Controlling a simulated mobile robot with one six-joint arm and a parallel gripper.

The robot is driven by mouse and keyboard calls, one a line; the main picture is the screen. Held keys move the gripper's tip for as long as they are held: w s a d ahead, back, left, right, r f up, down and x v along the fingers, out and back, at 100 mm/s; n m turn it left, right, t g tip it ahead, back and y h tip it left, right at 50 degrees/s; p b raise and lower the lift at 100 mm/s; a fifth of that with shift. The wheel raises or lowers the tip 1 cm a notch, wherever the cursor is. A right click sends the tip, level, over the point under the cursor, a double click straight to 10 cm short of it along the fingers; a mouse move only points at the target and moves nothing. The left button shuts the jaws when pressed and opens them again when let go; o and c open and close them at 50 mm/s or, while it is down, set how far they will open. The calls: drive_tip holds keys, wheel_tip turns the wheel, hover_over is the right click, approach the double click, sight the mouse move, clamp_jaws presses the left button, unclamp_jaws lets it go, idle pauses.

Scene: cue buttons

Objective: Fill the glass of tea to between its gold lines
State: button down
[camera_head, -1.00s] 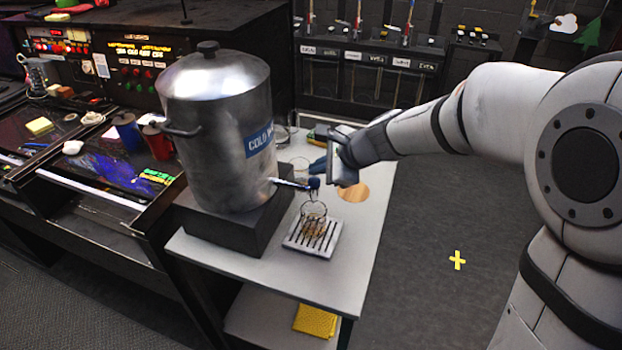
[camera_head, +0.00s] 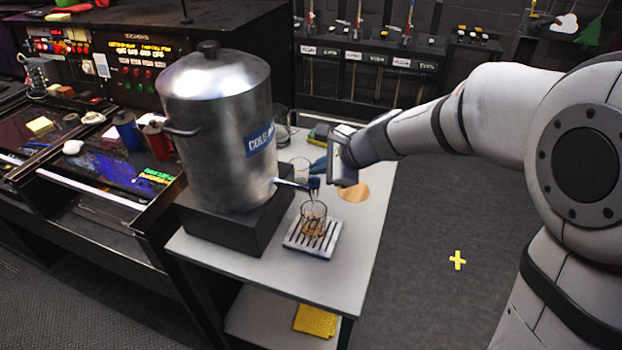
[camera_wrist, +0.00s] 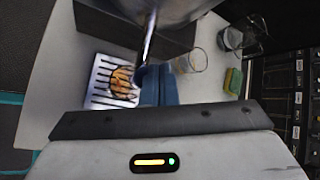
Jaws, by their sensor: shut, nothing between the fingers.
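The steel urn (camera_head: 215,125) stands on a black block, and its tap (camera_head: 290,183) points right. The tap has a dark blue end (camera_head: 314,184). Below it the clear glass (camera_head: 313,212) stands on the slatted drip tray (camera_head: 328,243). In the wrist view the glass (camera_wrist: 122,80) looks amber over the tray's slats. I cannot make out its gold lines or the exact tea level. My gripper (camera_head: 318,165) is shut and empty, with blue fingers close to the tap's end. In the wrist view the fingers (camera_wrist: 158,86) are together beside the tap; I cannot tell whether they touch it.
Behind the tap stand an empty-looking clear glass (camera_head: 300,169) and a glass jug (camera_wrist: 240,38). A green and yellow sponge (camera_wrist: 233,81) lies near them. A round wooden patch (camera_head: 354,191) is on the counter's right side. A yellow cloth (camera_head: 315,320) lies on the lower shelf.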

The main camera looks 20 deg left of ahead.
sight(319, 182)
drive_tip(key=shift+f+b, duration=0.35)
drive_tip(key=shift+f, duration=0.05)
drive_tip(key=shift+f+b, duration=0.6)
idle(0.6)
drive_tip(key=shift+r, duration=0.2)
idle(1.9)
drive_tip(key=shift+r+p, duration=0.85)
wheel_tip(319, 182, up, 5)
drive_tip(key=p, duration=0.4)
